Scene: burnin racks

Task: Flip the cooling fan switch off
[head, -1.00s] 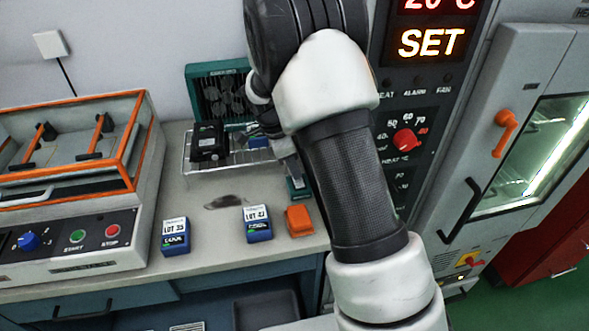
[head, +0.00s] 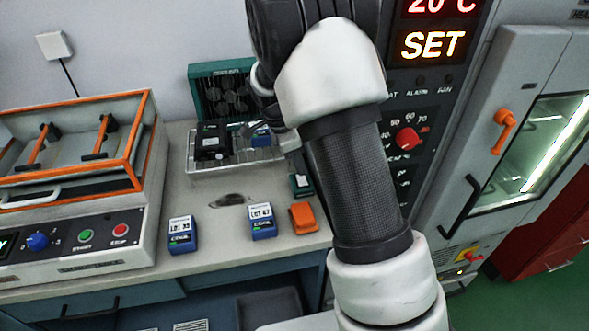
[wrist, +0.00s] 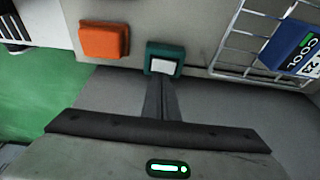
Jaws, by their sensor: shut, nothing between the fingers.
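The fan switch is a small teal box (wrist: 178,50) with a pale rocker (wrist: 163,67) in the upper middle of the wrist view. It shows in the head view as a teal box (head: 301,191) on the bench, just left of my forearm. My gripper (wrist: 161,82) is shut and empty, its fingertips at the switch's near edge in the wrist view. I cannot tell whether they touch it or which way the rocker is tipped. In the head view my arm hides much of the gripper. The teal cooling fan (head: 194,88) stands at the back of the bench.
An orange block (wrist: 103,41) sits close left of the switch. A wire rack (wrist: 236,42) with a blue box (wrist: 297,48) is at right. Two blue lot boxes (head: 182,235) (head: 262,222) stand near the bench front. The oven panel (head: 424,78) rises right of my arm.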

